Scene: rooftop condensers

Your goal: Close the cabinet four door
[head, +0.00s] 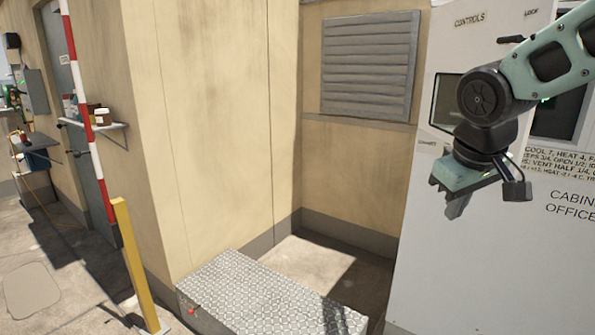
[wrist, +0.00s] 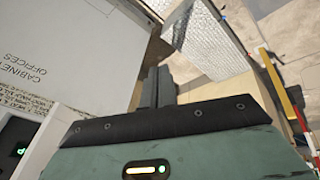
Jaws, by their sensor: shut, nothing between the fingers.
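A large white cabinet panel (head: 480,255) stands at the right of the head view, lettered "CABIN… OFFICE…", with its number cut off. It also shows in the wrist view (wrist: 75,60), lettered "CABINE… OFFICES". I cannot tell which cabinet is number four, or whether this panel is its door. My gripper (head: 457,207) hangs in front of the panel's left part, pointing down. In the wrist view my gripper (wrist: 158,88) has its fingers together and empty, apart from the panel's lettered face. A dark window (head: 448,102) and a "CONTROLS" label are above, partly behind my arm.
A tread-plate metal box (head: 245,290) lies low on the floor, left of the panel. A beige wall with a louvred vent (head: 370,65) stands behind. A yellow post (head: 135,260) and a red-white pole (head: 88,120) stand left. The floor recess beside the panel looks clear.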

